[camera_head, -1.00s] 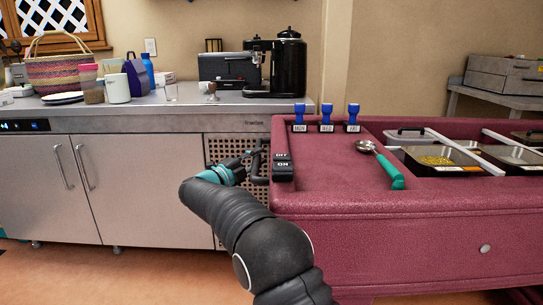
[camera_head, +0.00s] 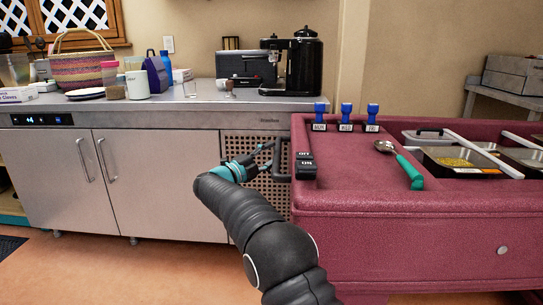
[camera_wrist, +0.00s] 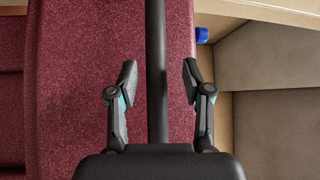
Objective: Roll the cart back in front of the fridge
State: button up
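The maroon cart (camera_head: 400,222) fills the right of the head view. Its black handle (camera_head: 283,160) is on its left end, and it shows as a black bar (camera_wrist: 157,75) in the wrist view. My gripper (camera_head: 268,158) is at the handle. In the wrist view my gripper (camera_wrist: 160,76) is open, one finger on each side of the bar, with a gap on both sides. The fridge (camera_head: 120,185) is the steel under-counter unit at the left, with two doors and a small display. The cart stands to the right of its doors.
The steel counter (camera_head: 190,108) carries a coffee machine (camera_head: 292,65), a woven basket (camera_head: 78,72) and cups. On the cart are blue-handled stamps, a green-handled scoop (camera_head: 408,170), a black on/off switch and food pans. The floor (camera_head: 120,270) before the fridge is clear.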

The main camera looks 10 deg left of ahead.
jog(key=v, duration=1.2)
jog(key=shift+a+r, duration=0.1)
